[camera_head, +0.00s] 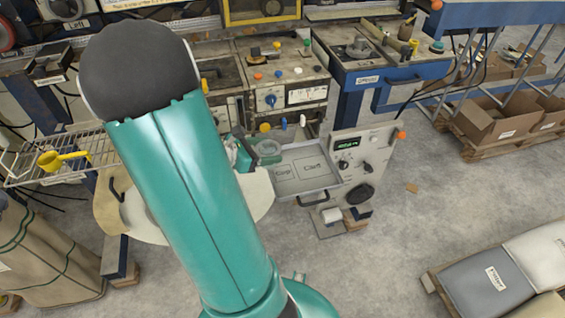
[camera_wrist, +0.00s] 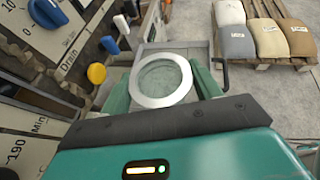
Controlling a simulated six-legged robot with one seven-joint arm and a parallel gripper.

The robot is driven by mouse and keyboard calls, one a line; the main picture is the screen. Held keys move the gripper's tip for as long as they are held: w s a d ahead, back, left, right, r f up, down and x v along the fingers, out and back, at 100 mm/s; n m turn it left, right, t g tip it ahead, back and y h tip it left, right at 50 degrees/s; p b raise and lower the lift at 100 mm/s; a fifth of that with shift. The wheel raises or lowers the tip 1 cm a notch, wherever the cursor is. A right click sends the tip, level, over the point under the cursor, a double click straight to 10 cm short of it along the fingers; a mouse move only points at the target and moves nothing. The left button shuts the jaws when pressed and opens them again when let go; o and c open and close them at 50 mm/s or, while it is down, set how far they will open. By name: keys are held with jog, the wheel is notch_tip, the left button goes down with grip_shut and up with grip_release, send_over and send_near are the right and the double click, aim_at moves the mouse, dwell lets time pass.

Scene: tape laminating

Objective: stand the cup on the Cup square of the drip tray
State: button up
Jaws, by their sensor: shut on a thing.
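The cup (camera_wrist: 160,80) has a pale round rim and a greenish inside, and I look down into it in the wrist view. My gripper (camera_wrist: 162,88) is shut on it, with one green finger on each side. In the head view the cup (camera_head: 267,149) is at the left back edge of the drip tray, beside my gripper (camera_head: 250,152). The drip tray (camera_head: 322,181) is shallow and grey. Its Cup square (camera_head: 284,173) is on the left and another labelled square is on the right. The gap between the cup's base and the tray is hidden.
A yellow knob (camera_wrist: 96,73) and a blue knob (camera_wrist: 109,44) are left of the cup. A yellow scoop (camera_head: 62,158) lies on a wire rack.

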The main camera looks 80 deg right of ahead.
jog(key=s+d+f, duration=0.1)
jog(key=f, duration=0.1)
jog(key=d+f, duration=0.1)
jog(key=d, duration=0.1)
jog(key=s+d+f, duration=0.1)
jog(key=f, duration=0.1)
jog(key=shift+s+d+f, duration=0.25)
jog(key=shift+s+f, duration=0.1)
jog(key=shift+s+d+f, duration=0.1)
jog(key=shift+d+f, duration=0.05)
jog(key=shift+f, duration=0.75)
jog(key=shift+s+d+f, duration=0.1)
jog(key=shift+f, duration=0.8)
jog(key=shift+w+f, duration=0.1)
jog(key=o, duration=1)
jog(key=shift+w+a+r, duration=0.15)
jog(key=shift+r, duration=0.05)
jog(key=v, duration=1.1)
jog(key=shift+w+a, duration=0.15)
jog(key=shift+r, duration=0.2)
